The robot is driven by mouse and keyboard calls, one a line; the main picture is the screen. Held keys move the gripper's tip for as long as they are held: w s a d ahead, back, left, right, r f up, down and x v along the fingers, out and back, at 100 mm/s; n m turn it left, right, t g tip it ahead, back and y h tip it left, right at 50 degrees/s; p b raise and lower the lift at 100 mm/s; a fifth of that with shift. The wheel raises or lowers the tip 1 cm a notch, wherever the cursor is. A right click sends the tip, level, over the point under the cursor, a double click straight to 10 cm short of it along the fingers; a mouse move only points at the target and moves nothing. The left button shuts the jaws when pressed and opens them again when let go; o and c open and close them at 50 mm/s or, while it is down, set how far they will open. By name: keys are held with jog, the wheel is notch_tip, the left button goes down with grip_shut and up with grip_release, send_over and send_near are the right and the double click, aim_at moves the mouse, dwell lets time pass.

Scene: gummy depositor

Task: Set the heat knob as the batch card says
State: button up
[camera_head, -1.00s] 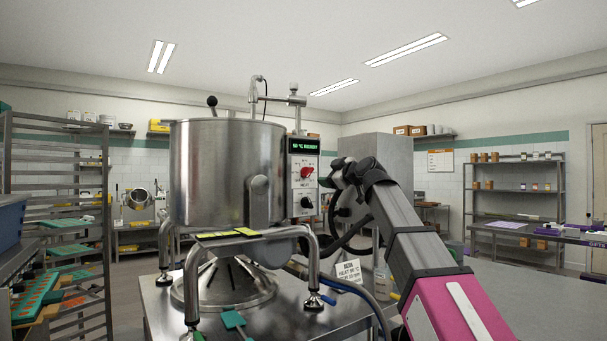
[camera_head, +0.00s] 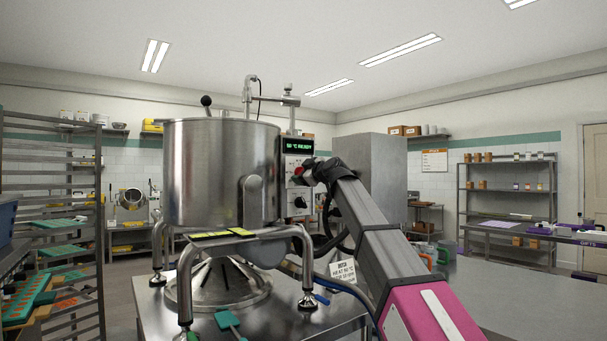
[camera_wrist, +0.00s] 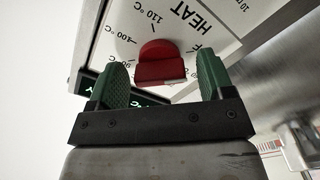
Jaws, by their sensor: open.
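The red heat knob (camera_wrist: 160,64) sits on a white dial plate marked HEAT, seen upside down in the wrist view, with 100 °C and 110 °C marks legible beside it. My gripper (camera_wrist: 161,70) is open, with one green finger on each side of the knob. Gaps show between the fingers and the knob. In the head view the knob (camera_head: 297,171) is partly covered by my gripper. The batch card (camera_head: 343,273) stands on the steel table at lower right of the machine; its heat line is too small to read surely. A green-lit display (camera_head: 299,146) above the knob shows a °C value and READY.
The steel kettle (camera_head: 221,172) stands left of the control panel. A black knob (camera_head: 299,203) sits below the heat knob. A hose (camera_head: 335,284) runs beside the card. A tray rack (camera_head: 60,200) stands at far left.

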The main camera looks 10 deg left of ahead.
jog(key=c, duration=0.9)
